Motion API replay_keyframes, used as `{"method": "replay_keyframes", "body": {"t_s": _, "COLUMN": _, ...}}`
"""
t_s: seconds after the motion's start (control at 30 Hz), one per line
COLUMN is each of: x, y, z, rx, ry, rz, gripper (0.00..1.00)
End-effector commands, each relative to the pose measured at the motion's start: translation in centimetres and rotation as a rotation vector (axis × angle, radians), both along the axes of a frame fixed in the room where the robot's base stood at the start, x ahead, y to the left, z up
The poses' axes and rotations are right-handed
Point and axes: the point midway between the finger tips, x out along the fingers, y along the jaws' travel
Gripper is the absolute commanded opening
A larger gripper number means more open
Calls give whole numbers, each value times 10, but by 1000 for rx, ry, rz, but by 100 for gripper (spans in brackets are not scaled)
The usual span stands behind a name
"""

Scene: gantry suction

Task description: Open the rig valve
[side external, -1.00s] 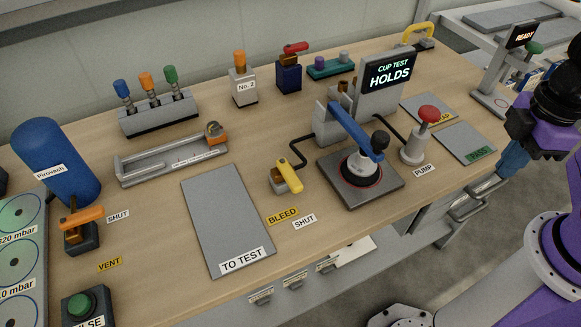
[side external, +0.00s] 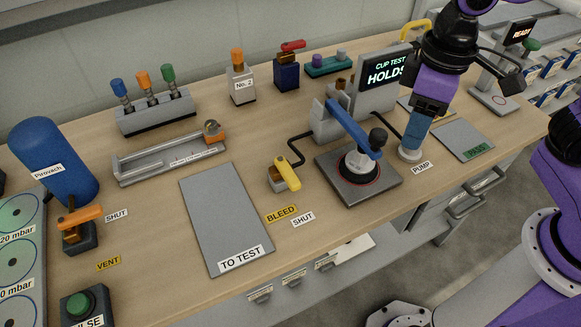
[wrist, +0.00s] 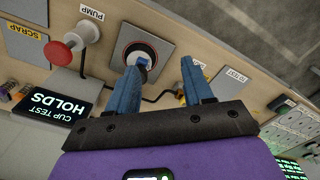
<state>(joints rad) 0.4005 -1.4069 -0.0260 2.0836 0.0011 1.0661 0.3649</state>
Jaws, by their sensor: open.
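A small valve with a yellow handle (side external: 287,173) sits on a grey block left of the test rig, behind a BLEED label (side external: 281,213) and a SHUT label (side external: 303,218). A black hose links it to the rig (side external: 332,122). In the wrist view only a bit of yellow (wrist: 181,94) shows beside the right finger.
The rig's blue lever (side external: 352,130) and cup stand between my gripper and the yellow handle. The red pump knob (wrist: 62,53) and the HOLDS screen (wrist: 53,103) show in the wrist view. An orange-handled VENT valve (side external: 80,216) is at far left. The TO TEST pad (side external: 225,215) is empty.

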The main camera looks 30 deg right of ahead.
Motion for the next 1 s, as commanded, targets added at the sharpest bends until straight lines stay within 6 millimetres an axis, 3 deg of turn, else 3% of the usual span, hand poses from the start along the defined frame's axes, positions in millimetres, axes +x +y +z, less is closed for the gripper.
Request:
{"method": "replay_keyframes", "body": {"t_s": 0.2, "x": 44, "y": 62, "z": 11, "rx": -5, "ry": 6, "rz": -214, "gripper": 51}}
{"method": "replay_keyframes", "body": {"t_s": 0.5, "x": 92, "y": 133, "z": 20, "rx": -9, "ry": 11, "rz": -500, "gripper": 51}}
{"method": "replay_keyframes", "body": {"t_s": 0.7, "x": 108, "y": 157, "z": 21, "rx": -13, "ry": 13, "rz": -615, "gripper": 51}}
{"method": "replay_keyframes", "body": {"t_s": 0.87, "x": 112, "y": 163, "z": 19, "rx": -14, "ry": 14, "rz": -642, "gripper": 51}}
{"method": "replay_keyframes", "body": {"t_s": 1.0, "x": 112, "y": 162, "z": 6, "rx": -17, "ry": 15, "rz": -644, "gripper": 51}}
